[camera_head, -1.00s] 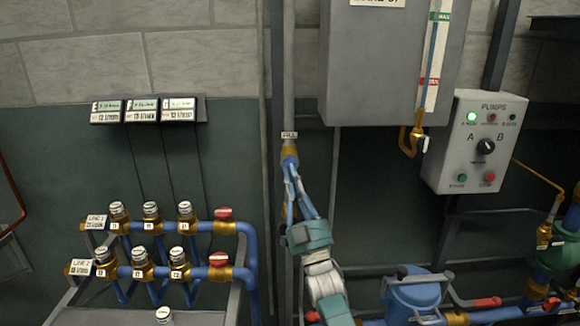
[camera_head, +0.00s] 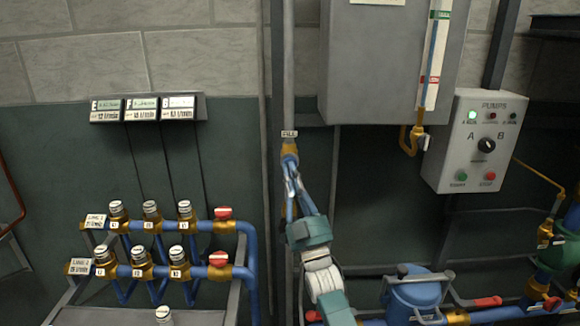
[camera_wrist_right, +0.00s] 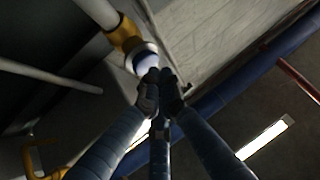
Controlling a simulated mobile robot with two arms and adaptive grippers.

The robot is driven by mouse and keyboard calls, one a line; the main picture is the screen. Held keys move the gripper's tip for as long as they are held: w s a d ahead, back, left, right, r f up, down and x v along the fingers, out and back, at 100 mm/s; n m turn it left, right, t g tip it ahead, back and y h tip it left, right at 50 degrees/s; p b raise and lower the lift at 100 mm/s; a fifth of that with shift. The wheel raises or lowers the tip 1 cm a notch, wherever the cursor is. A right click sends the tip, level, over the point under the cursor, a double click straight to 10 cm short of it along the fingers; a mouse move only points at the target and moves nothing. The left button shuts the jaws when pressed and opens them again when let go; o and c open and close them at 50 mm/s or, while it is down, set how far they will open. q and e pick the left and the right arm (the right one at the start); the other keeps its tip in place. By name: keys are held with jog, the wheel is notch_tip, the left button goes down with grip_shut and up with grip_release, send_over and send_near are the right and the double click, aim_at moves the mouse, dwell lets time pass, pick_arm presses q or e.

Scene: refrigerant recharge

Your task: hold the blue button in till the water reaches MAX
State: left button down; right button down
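My right gripper (camera_head: 288,166) reaches up to the underside of a brass fitting (camera_head: 289,149) labelled FILL on the grey pipe. Its fingers are drawn together. In the right wrist view, the fingertips (camera_wrist_right: 161,88) are at the pale blue-white lower end (camera_wrist_right: 145,62) of the brass fitting. The fingers cover the blue button, and I cannot tell whether it is pressed in. The sight gauge (camera_head: 432,55) on the grey tank (camera_head: 370,65) has a green MAX band (camera_head: 440,15) and a red lower band (camera_head: 430,79). A blue column shows up to near the green band. My left gripper is out of view.
The grey pump panel (camera_head: 462,160) has a green lamp lit and a selector knob (camera_head: 486,146). Valve manifolds with red-handled taps (camera_head: 222,213) stand to the left. A blue filter housing (camera_head: 414,296) and pipes are at the lower right.

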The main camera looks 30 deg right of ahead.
jog(key=shift+w+d+b, duration=0.25)
jog(key=shift+w+b, duration=0.05)
jog(key=shift+w, duration=0.15)
dwell(0.8)
jog(key=shift+s, duration=0.15)
dwell(1.5)
jog(key=shift+s+a+p, duration=0.45)
jog(key=shift+s, duration=0.2)
jog(key=s+a, duration=0.1)
jog(key=s+p, duration=0.1)
jog(key=s, duration=0.1)
jog(key=s+a+p, duration=0.1)
jog(key=shift+s+a, duration=0.15)
jog(key=shift+a, duration=0.15)
dwell(0.4)
